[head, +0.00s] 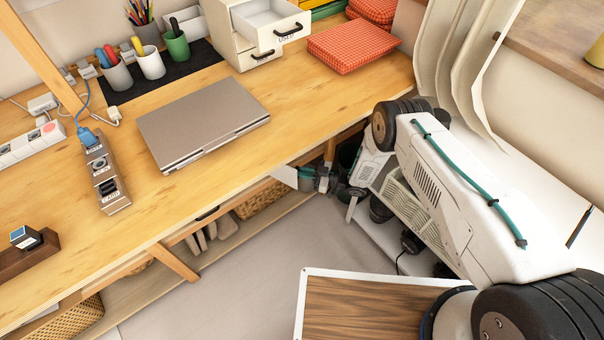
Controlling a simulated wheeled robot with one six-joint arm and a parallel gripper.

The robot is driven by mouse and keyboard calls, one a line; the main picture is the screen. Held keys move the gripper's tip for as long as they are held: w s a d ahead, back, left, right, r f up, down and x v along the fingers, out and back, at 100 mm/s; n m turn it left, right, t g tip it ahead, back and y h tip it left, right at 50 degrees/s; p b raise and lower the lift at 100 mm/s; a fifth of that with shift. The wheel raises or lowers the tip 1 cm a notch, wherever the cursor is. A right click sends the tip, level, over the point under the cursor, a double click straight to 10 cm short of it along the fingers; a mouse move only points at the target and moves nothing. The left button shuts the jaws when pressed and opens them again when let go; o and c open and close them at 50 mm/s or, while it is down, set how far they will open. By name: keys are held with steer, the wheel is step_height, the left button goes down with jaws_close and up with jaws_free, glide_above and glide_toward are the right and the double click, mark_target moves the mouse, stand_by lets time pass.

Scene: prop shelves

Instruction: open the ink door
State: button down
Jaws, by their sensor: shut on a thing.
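My gripper (322,180) is small and far off, below the desk's right part, at the end of my white arm. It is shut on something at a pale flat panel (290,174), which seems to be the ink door. The panel sticks out left of the gripper, under the desk's front edge. No label on it can be read, and I cannot tell how far it stands open. The fingertips and the grip point are too small and dark to make out clearly.
The wooden desk (90,235) carries a closed laptop (200,118), a power strip and pen cups. A white drawer unit (262,40) has its top drawer open. White shelving with a crate (405,210) stands under my arm. Baskets sit below the desk. Floor (240,275) in front is clear.

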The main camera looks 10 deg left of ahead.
steer(key=c, duration=1.8)
jaws_free()
steer(key=shift+r, duration=0.1)
steer(key=s+d+r, duration=0.2)
steer(key=s+d, duration=0.1)
steer(key=s, duration=0.4)
steer(key=s+d+r, duration=0.2)
steer(key=s+r, duration=0.1)
steer(key=s, duration=0.5)
steer(key=shift+d, duration=0.4)
